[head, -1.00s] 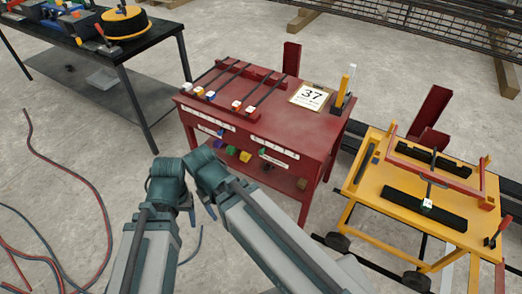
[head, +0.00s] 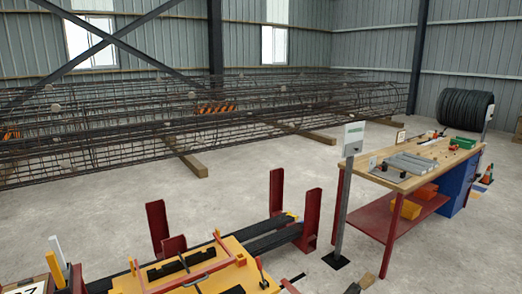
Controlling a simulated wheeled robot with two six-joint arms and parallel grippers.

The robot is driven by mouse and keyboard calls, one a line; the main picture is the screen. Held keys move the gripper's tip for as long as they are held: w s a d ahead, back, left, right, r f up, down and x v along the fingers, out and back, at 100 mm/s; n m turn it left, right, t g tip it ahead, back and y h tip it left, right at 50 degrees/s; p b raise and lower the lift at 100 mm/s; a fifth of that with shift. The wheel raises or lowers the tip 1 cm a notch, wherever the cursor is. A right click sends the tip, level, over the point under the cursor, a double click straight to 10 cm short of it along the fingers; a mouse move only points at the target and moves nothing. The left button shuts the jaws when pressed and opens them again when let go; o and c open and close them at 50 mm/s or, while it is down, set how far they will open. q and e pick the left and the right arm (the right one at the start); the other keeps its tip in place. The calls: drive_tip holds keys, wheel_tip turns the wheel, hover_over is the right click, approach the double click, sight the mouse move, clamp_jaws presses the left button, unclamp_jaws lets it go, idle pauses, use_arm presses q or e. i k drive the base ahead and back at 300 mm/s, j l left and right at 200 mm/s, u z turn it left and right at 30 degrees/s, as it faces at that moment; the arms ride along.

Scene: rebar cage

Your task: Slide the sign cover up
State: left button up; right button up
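A small sign (head: 353,138) stands on a grey post (head: 343,205) near the front left corner of the wooden-topped workbench. Its face is pale, with a greenish strip near the top and small dark marks lower down. I cannot tell which part of it is a cover, or whether that cover is up or down. The post rises from a dark square base plate (head: 336,260) on the floor.
The workbench (head: 440,151) right of the post carries trays and tools. A yellow cart (head: 230,268) and red upright stands (head: 277,192) are left of the post. A long rebar cage (head: 200,125) lies behind. Open concrete floor lies between.

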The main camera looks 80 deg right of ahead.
sight(351, 148)
drive_tip(key=z, duration=3.5)
drive_tip(key=i, duration=1.05)
drive_tip(key=i+u, duration=0.1)
drive_tip(key=i, duration=0.4)
drive_tip(key=i+l, duration=0.2)
drive_tip(key=i, duration=0.35)
drive_tip(key=i+l+u, duration=0.15)
drive_tip(key=i, duration=0.35)
drive_tip(key=i+l+u, duration=0.1)
drive_tip(key=i, duration=0.4)
drive_tip(key=i+l+u, duration=0.25)
drive_tip(key=i, duration=0.2)
